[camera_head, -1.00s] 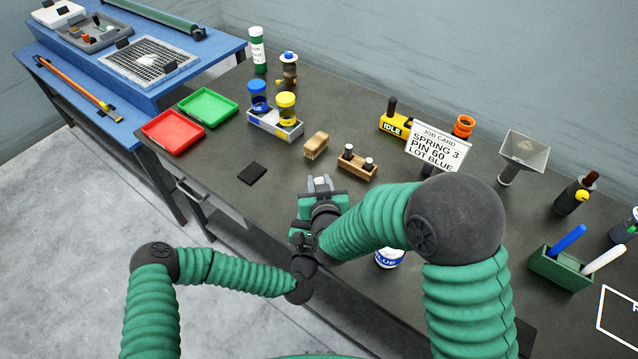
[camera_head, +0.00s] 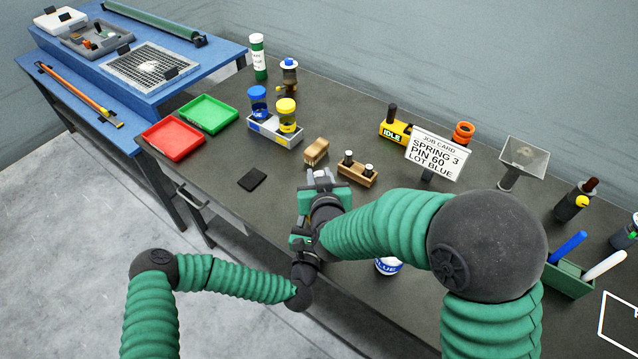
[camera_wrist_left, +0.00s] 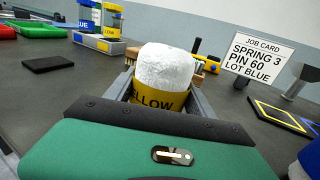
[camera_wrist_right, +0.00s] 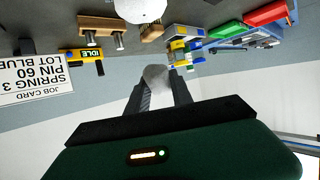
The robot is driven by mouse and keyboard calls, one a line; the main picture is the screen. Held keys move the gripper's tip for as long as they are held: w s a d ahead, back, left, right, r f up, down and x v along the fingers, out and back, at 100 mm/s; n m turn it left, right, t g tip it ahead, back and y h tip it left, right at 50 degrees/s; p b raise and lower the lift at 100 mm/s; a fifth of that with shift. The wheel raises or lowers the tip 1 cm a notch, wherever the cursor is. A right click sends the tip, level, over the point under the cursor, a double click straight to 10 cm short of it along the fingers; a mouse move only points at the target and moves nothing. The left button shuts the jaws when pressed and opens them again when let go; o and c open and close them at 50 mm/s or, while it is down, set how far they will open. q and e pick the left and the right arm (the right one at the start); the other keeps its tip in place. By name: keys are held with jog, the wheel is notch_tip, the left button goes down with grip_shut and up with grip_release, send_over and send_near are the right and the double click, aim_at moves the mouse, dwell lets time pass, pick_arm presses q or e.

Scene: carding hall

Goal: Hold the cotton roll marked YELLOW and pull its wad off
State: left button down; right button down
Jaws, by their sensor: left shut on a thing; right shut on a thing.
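The cotton roll marked YELLOW (camera_wrist_left: 165,70), white with a yellow band, stands between the jaws of my left gripper (camera_wrist_left: 163,98), shut on its band. My right gripper (camera_head: 322,176) is shut on a small white wad (camera_wrist_right: 155,76). In the right wrist view, which is upside down, a white rounded top, apparently the roll (camera_wrist_right: 140,9), shows apart from the wad. The right gripper does not show in the left wrist view. In the head view my right arm hides the roll and most of the left gripper.
A brush (camera_head: 316,151), a wooden block with pegs (camera_head: 357,169) and the job card (camera_head: 436,154) stand beyond the grippers. A dark pad (camera_head: 252,179) lies to the left. A pot marked BLUE (camera_head: 388,266) is partly behind my right arm. Red (camera_head: 172,139) and green (camera_head: 208,113) trays lie farther left.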

jog(key=shift+r, duration=0.35)
pick_arm(q)
jog(key=shift+c, duration=1.3)
grip_release()
jog(key=b+v, duration=0.1)
jog(key=v, duration=1)
jog(key=shift+s+f, duration=0.15)
pick_arm(e)
jog(key=shift+f, duration=0.8)
pick_arm(q)
jog(key=shift+s+a, duration=0.15)
jog(key=shift+s, duration=0.15)
